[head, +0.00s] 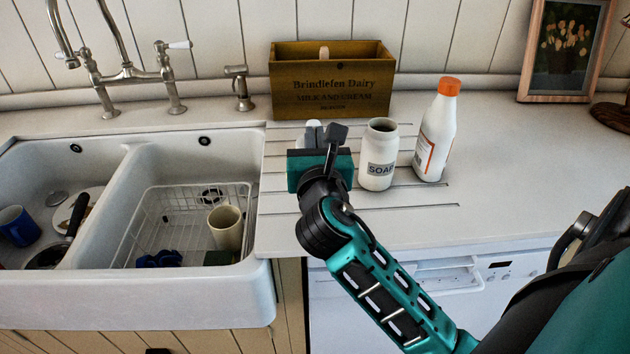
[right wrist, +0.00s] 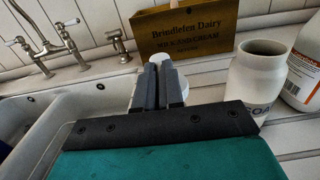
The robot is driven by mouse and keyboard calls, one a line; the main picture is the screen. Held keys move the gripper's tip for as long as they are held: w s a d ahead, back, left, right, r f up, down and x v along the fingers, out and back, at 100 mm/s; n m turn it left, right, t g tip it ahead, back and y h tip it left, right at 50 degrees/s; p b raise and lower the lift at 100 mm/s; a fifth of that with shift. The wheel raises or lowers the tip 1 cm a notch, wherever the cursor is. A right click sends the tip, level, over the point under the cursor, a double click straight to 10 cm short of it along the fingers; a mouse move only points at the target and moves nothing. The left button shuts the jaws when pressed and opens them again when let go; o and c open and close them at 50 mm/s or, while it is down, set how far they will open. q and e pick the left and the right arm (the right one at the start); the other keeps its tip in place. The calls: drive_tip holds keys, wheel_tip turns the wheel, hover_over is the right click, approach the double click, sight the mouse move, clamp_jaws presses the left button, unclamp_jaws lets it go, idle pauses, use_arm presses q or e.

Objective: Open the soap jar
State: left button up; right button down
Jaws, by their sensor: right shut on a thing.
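The soap jar (head: 379,150) is a white jar with a dark SOAP label. It stands upright on the counter, with no lid on its mouth; the open mouth also shows in the right wrist view, where the jar (right wrist: 256,82) is at the right. My right gripper (head: 314,130) is left of the jar and apart from it. In the right wrist view its grey fingers (right wrist: 160,78) are shut on a white piece, which looks like the jar's lid (right wrist: 184,82), mostly hidden by the fingers. My left gripper is not in view.
A white bottle with an orange cap (head: 436,132) stands close to the jar's right. A wooden dairy crate (head: 333,98) is behind. The double sink (head: 190,280) is at the left, holding dishes and a wire rack (head: 140,215). The counter right of the bottle is clear.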

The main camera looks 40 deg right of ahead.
wheel_tip(320, 180, down, 9)
drive_tip(key=b, duration=0.3)
drive_tip(key=shift+f, duration=0.15)
drive_tip(key=c, duration=1.3)
unclamp_jaws()
drive_tip(key=shift+o, duration=0.2)
